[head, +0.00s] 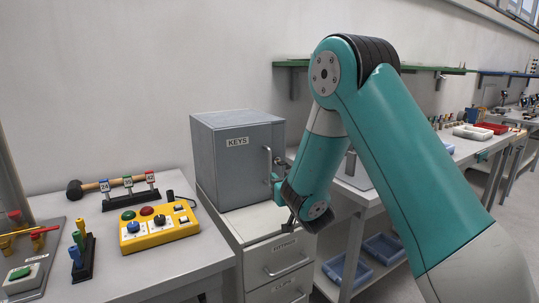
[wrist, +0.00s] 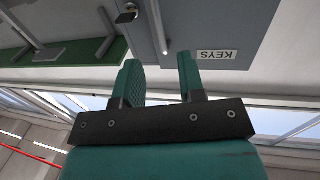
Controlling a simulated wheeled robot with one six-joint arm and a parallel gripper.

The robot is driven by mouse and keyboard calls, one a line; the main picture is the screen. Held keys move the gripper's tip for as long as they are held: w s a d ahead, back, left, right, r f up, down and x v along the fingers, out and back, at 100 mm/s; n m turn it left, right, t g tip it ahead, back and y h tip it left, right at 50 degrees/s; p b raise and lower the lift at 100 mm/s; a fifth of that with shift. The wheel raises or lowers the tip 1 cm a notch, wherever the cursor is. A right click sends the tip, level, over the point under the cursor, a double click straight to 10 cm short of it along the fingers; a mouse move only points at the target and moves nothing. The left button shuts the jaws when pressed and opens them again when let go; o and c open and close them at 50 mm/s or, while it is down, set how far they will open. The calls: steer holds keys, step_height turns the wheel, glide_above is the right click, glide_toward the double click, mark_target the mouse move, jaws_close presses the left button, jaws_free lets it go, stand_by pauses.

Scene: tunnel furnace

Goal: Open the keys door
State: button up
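The grey keys cabinet (head: 222,172) stands on a white drawer unit, and its door, marked KEYS (head: 237,142), looks shut. The upright bar handle (head: 268,162) is at the door's right side. In the wrist view the picture is turned over, with the KEYS label (wrist: 217,54) right of the handle (wrist: 158,25). My gripper (wrist: 158,65) is open, its two teal fingers apart with nothing between them. The handle lies ahead, roughly in line with the gap. In the head view my gripper (head: 279,184) is close to the handle's lower end; whether it touches cannot be told.
A yellow control box (head: 160,229) and a mallet (head: 76,190) by numbered tags lie on the left bench. The drawer unit (head: 276,252) is below the cabinet. A green shelf (head: 290,64) is on the wall behind my arm, and another bench (head: 372,203) stands right.

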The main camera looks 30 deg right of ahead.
mark_target(270, 167)
steer(key=w+p, duration=0.3)
steer(key=w+d+p, duration=0.1)
steer(key=w+p, duration=0.5)
steer(key=shift+w+d, duration=0.25)
steer(key=shift+d, duration=0.1)
steer(key=shift+w+p, duration=0.3)
steer(key=shift+w, duration=0.05)
steer(key=shift+c, duration=0.3)
jaws_close()
